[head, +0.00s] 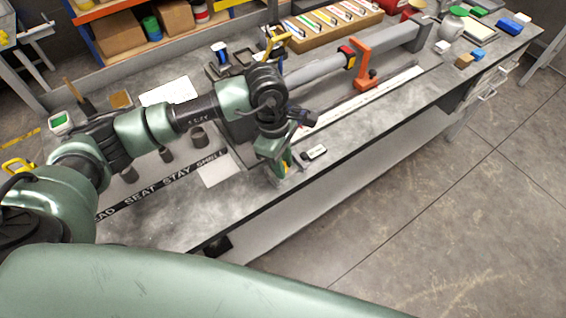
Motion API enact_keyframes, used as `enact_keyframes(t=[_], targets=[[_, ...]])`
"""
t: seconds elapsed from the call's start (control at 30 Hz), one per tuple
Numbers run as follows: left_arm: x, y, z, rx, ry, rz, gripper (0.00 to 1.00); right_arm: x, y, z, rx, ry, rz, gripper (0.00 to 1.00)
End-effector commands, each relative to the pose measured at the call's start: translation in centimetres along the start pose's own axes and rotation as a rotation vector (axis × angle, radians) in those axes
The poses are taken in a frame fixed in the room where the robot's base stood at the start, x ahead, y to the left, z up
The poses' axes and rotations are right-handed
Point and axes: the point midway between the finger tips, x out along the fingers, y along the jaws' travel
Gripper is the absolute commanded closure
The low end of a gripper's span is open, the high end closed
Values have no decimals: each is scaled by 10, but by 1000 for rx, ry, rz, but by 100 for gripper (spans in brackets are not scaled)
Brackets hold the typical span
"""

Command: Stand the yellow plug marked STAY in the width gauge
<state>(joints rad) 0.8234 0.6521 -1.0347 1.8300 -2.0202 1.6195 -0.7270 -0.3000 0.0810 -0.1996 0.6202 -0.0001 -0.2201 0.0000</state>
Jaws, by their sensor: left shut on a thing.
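My left gripper (283,168) reaches in over the front of the bench and points down. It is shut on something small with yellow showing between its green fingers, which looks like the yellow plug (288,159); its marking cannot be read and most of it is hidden. A small grey metal piece (292,183) lies just below the fingertips and may be the width gauge. I cannot tell whether the plug touches it. My right gripper is out of view.
Grey cups (197,137) stand behind the label strip. A small white-and-black block (316,153) lies right of my gripper. An orange clamp (362,68) and a long grey tube (318,69) lie behind. The bench front (345,160) right of the gripper is clear.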

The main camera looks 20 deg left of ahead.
Motion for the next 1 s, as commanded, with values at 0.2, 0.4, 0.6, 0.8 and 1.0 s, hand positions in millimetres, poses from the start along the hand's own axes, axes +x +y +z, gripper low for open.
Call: enact_keyframes(t=[0.2, 0.4, 0.6, 0.8, 1.0], targets=[[0, 0, 0, 0, 1, -1, 100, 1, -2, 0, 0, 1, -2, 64], [0, 0, 0, 0, 1, -1, 100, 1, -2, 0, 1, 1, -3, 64], [1, -1, 0, 0, 1, -4, 51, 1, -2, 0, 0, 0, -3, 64], [2, -3, 0, 1, 2, -9, 51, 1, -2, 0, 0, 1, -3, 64], [2, -4, 0, 2, 2, -13, 51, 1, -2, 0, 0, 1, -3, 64]])
